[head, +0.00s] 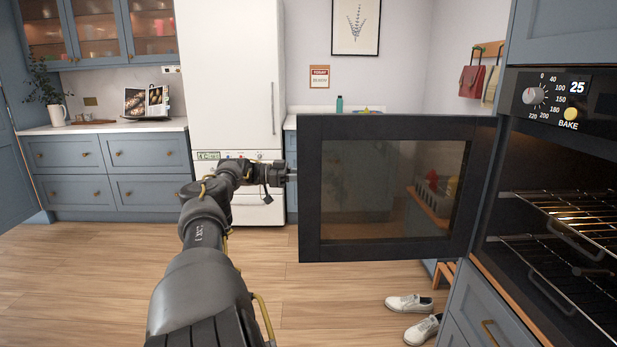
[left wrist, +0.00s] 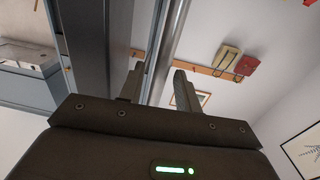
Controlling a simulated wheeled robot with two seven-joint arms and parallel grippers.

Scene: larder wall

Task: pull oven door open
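The oven door (head: 312,190) is dark-framed with a glass window. It stands wide open, swung out to the left of the oven (head: 560,200), so its inner side faces me. My left gripper (head: 291,176) is at the door's free left edge, its fingertips partly hidden there. In the left wrist view, a grey upright bar, apparently the door handle (left wrist: 172,40), runs between the two fingers of my left gripper (left wrist: 158,82). My right gripper is in neither view.
The oven racks (head: 575,215) show in the open cavity. White shoes (head: 410,303) lie on the floor below the door. A white fridge (head: 230,75) and blue drawers (head: 105,165) stand at the back. The wooden floor at left is clear.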

